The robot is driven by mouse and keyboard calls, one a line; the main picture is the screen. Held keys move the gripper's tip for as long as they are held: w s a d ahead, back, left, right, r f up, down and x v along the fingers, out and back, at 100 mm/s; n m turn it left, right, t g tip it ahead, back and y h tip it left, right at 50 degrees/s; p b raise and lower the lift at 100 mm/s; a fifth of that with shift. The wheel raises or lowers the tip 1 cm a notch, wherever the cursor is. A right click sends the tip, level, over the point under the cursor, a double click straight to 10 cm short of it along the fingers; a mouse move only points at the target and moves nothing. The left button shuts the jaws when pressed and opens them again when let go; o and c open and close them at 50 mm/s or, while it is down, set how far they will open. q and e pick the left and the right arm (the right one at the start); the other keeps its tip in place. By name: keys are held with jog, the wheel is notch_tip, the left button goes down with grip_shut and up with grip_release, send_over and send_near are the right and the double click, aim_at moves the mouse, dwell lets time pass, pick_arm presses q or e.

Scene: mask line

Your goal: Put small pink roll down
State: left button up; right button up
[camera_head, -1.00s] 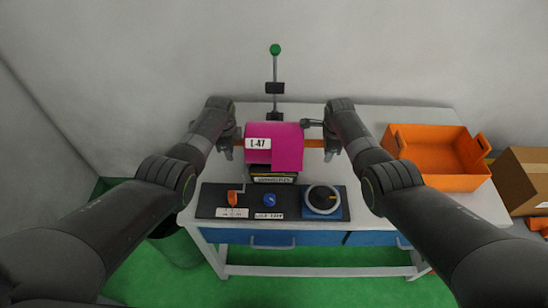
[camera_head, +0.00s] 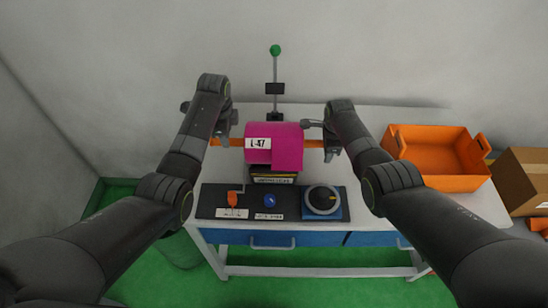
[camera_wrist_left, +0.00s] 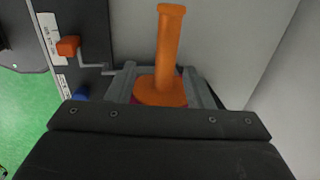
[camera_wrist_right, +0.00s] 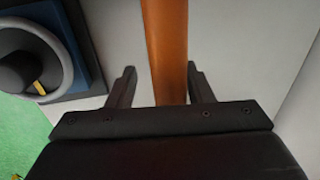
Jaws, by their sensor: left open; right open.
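The pink roll (camera_head: 288,148), labelled L-47, sits above the console at the middle of the table. An orange bar (camera_head: 312,143) sticks out from both of its sides. My left gripper (camera_head: 224,128) is open by the bar's left end. In the left wrist view the bar's end (camera_wrist_left: 169,45) and its round collar (camera_wrist_left: 160,92) show by the spread fingers, with a sliver of pink behind. My right gripper (camera_head: 330,142) is open at the right end. In the right wrist view the bar (camera_wrist_right: 168,55) runs between the spread fingers, with gaps on both sides.
The console (camera_head: 257,203) in front carries an orange switch (camera_head: 232,198), a blue knob (camera_head: 270,200) and a round dial (camera_head: 323,199). A green-topped post (camera_head: 275,75) stands behind. An orange bin (camera_head: 440,155) is at the right, with a cardboard box (camera_head: 525,180) beyond.

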pick_arm(q)
jog(key=shift+s+r, duration=0.15)
jog(key=shift+r, duration=0.75)
jog(key=shift+s+r, duration=0.15)
jog(key=shift+r, duration=0.75)
pick_arm(e)
notch_tip(320, 180, up, 12)
jog(key=s, duration=0.2)
jog(key=shift+f, duration=0.1)
